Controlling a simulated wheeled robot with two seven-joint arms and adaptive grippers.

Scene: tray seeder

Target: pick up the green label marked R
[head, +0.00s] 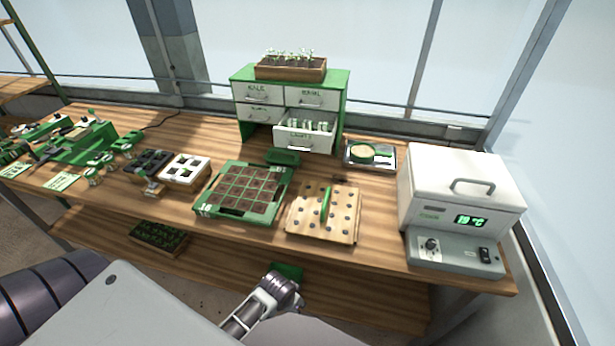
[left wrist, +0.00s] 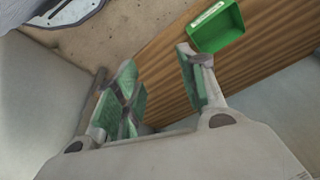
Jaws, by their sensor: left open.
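I cannot make out a green label marked R in either view; lettering on the small pieces is too small to read. Two pale labels with green print, one (head: 64,180) nearer the middle and one (head: 15,169) at the far left, lie on the left part of the bench. My left gripper (head: 278,286) is low in front of the bench, below its front edge. In the left wrist view its fingers (left wrist: 160,75) stand apart with nothing between them. My right gripper is not identifiable in view.
A green open bin (left wrist: 217,28) sits on wood beyond my left fingers. On the bench stand a green seed tray (head: 201,211), a board with holes (head: 318,236), a drawer cabinet (head: 341,105) with one drawer open, and a white heated box (head: 460,170).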

